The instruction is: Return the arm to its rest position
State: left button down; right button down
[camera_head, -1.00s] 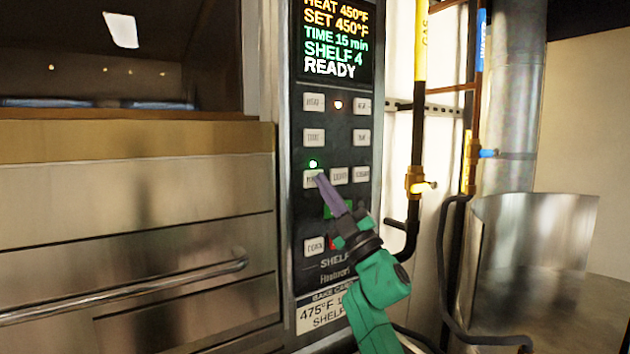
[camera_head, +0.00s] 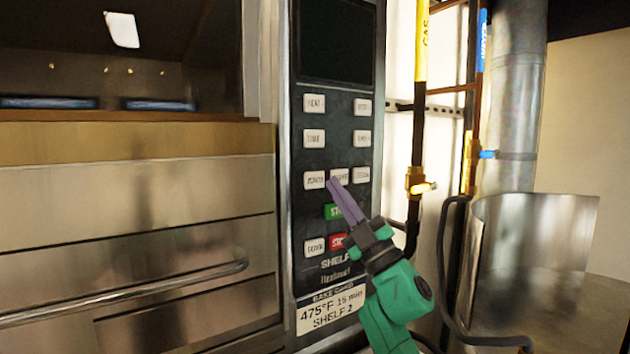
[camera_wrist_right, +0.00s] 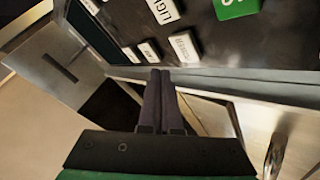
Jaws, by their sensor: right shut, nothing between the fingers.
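My right gripper (camera_head: 334,184) is green with slim purple-grey fingers. It is shut and empty, in front of the oven's control panel (camera_head: 352,236). In the head view its tips overlap the middle column of buttons, just above the green button (camera_head: 331,212); I cannot tell whether they touch. In the right wrist view the shut fingers (camera_wrist_right: 160,76) point toward the panel's edge, and the green button (camera_wrist_right: 236,8) shows at the top. The display (camera_head: 337,40) is dark. My left gripper is not in view.
The oven with its handle (camera_head: 130,288) fills the left side. A label (camera_head: 330,312) is below the panel. Gas and water pipes (camera_head: 418,130) run vertically right of the panel. A curved metal sheet (camera_head: 535,235) stands at the far right.

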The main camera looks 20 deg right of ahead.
jog(key=s, duration=0.3)
jog(key=shift+d, duration=0.2)
